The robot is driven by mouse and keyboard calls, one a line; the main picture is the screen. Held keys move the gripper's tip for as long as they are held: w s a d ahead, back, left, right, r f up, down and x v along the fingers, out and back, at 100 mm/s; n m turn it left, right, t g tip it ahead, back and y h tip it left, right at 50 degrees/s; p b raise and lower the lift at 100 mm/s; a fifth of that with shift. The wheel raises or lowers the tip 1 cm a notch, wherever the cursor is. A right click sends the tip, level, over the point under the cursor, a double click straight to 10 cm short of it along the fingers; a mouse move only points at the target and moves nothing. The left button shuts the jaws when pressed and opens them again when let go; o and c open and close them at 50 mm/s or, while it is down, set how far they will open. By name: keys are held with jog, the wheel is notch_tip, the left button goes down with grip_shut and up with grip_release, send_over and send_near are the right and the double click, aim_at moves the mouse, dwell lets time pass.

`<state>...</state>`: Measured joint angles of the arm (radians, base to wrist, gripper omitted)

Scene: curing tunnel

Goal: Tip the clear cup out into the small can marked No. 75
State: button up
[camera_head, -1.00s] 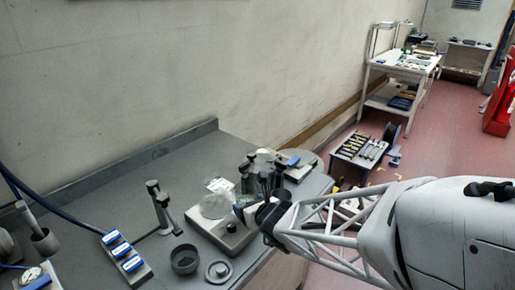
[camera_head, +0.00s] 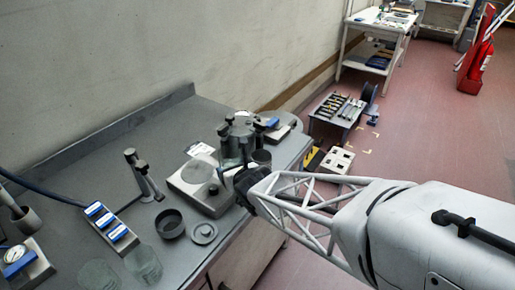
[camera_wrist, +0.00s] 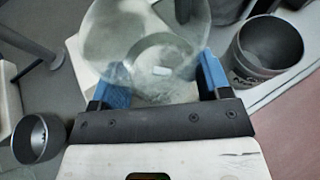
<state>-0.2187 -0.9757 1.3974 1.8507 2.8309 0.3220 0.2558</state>
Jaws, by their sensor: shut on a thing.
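The clear cup (camera_wrist: 145,50) is between the blue fingers of my gripper (camera_wrist: 165,85) in the wrist view. My gripper is shut on it, and its contents are hard to make out. A small grey can (camera_wrist: 262,58) with dark lettering stands to the right of the cup, apart from it; I cannot read the number. In the head view my gripper (camera_head: 238,182) is at the right side of the scale, near the bench edge, and mostly hides the cup. A grey can (camera_head: 262,159) shows just behind it.
A scale (camera_head: 205,195) stands left of my gripper, with a cluster of dark-topped posts (camera_head: 238,135) behind. A dark round pot (camera_head: 169,224), a grey disc (camera_head: 204,233), a blue-marked block (camera_head: 110,225) and clear vessels (camera_head: 143,264) occupy the bench's near left. Bare bench lies at the back.

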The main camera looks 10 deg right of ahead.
aim_at(261, 164)
jog(key=shift+w+d+m, duration=0.1)
jog(key=shift+d+m, duration=0.05)
jog(key=shift+m, duration=0.25)
dwell(0.7)
jog(key=shift+d+r, duration=0.1)
jog(key=shift+w+d+r+m+g+y, duration=0.4)
jog(key=shift+d+r+m+g+y, duration=0.2)
jog(key=shift+m+y, duration=0.3)
jog(key=shift+w+d+f+m, duration=0.2)
jog(key=shift+d+f+m, duration=0.15)
jog(key=shift+m, duration=0.25)
jog(key=shift+w+d+r+m+g+y, duration=0.25)
jog(key=shift+d+r+m+g+y, duration=0.15)
jog(key=shift+d+r+m+y, duration=0.1)
jog(key=shift+f+m+g+y, duration=0.25)
jog(key=shift+m+g+y, duration=0.05)
jog(key=shift+m+y, duration=0.3)
jog(key=shift+r+m+y, duration=0.4)
jog(key=shift+r+m, duration=0.1)
jog(key=shift+m, duration=0.1)
jog(key=shift+w+d+f+m+g+y, duration=0.1)
jog(key=shift+f+m+g+y, duration=0.3)
jog(key=shift+m+y, duration=0.55)
jog(key=shift+m, duration=0.25)
